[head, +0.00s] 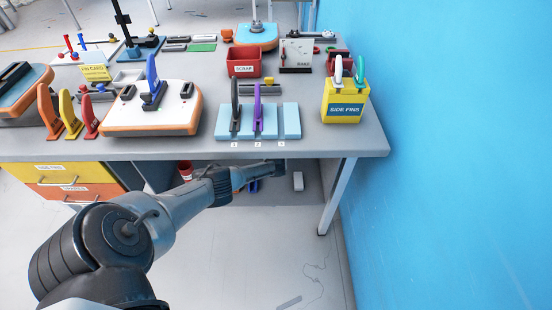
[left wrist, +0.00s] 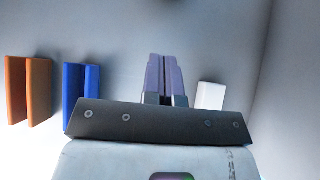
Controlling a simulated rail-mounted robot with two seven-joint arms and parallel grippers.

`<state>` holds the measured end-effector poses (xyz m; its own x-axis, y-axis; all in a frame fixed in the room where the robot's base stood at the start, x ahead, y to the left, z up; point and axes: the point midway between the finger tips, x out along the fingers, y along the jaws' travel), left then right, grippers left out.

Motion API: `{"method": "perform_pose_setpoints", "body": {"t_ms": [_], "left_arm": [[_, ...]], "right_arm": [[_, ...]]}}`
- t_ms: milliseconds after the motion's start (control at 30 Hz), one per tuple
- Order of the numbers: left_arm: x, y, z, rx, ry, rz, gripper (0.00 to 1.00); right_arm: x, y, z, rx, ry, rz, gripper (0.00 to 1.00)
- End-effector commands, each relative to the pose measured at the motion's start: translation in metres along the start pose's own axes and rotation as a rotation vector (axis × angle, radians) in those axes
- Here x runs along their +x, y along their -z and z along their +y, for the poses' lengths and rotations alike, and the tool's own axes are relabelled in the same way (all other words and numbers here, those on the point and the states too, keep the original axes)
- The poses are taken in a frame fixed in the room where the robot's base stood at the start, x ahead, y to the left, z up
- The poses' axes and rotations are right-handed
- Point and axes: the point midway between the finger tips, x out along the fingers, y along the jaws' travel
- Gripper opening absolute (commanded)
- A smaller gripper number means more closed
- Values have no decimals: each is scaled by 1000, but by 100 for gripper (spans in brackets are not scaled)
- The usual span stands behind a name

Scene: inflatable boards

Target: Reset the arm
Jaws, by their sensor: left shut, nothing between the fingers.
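My left arm comes in from the lower left of the head view. Its gripper (head: 278,168) is at the table's front edge, below the level of the top. In the left wrist view my left gripper (left wrist: 164,75) shows two lavender-grey fingers lying together, shut with nothing between them. My right gripper is in neither view.
The grey table (head: 345,142) holds a white-orange board (head: 175,112), a light blue fin rack (head: 292,120), a red bin (head: 243,62) and a yellow side-fins box (head: 345,110). A blue wall (head: 450,150) stands at right. Orange (left wrist: 38,90), blue (left wrist: 75,85) and white (left wrist: 211,96) pieces flank the fingers.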

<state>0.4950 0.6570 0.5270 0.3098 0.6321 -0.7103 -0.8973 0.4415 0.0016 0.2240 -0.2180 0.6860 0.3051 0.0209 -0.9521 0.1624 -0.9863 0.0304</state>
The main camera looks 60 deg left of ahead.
Motion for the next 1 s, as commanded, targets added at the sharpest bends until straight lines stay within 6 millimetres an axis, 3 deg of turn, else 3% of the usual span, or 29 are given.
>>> {"method": "perform_pose_setpoints", "body": {"t_ms": [200, 667, 767, 867, 1000], "left_arm": [[-10, -5, 2, -1, -1, 0, 0], [-14, 2, -2, -14, 5, 9, 0], [-28, 26, -15, -61, 27, 41, 0], [-57, 69, -36, -160, 58, 108, 0], [-124, 140, -61, -371, 83, 238, 0]], "right_arm": [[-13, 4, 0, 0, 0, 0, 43], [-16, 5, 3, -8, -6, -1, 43], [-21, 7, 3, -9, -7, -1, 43], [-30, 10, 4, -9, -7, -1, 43], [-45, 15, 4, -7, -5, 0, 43]]}}
